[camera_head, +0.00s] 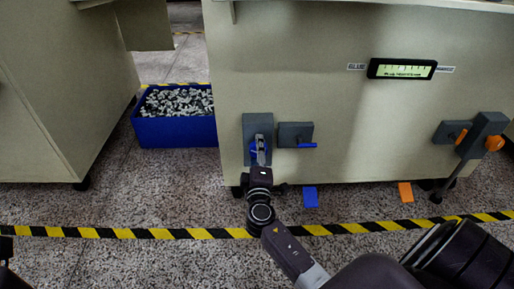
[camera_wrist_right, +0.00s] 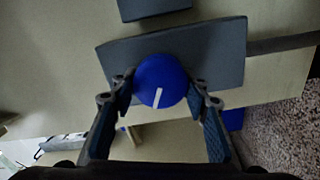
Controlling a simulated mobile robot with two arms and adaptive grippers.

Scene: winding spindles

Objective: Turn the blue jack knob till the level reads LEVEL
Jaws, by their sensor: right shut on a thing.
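The round blue jack knob (camera_wrist_right: 160,76) sits on a dark grey plate (camera_wrist_right: 218,50), its white pointer mark toward the lower edge of the right wrist view. My right gripper (camera_wrist_right: 162,92) has a finger on each side of the knob and is shut on it. In the head view the right gripper (camera_head: 260,148) reaches the left grey plate (camera_head: 257,122) on the cabinet and mostly hides the knob. The level display (camera_head: 402,69) is lit green with tick marks; its small text is too small to read.
A small blue lever (camera_head: 306,145) sits just right of the knob. An orange knob (camera_head: 494,143) and orange lever (camera_head: 461,136) are at the far right. A blue bin (camera_head: 178,132) of small parts stands left. Yellow-black tape (camera_head: 160,234) crosses the floor.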

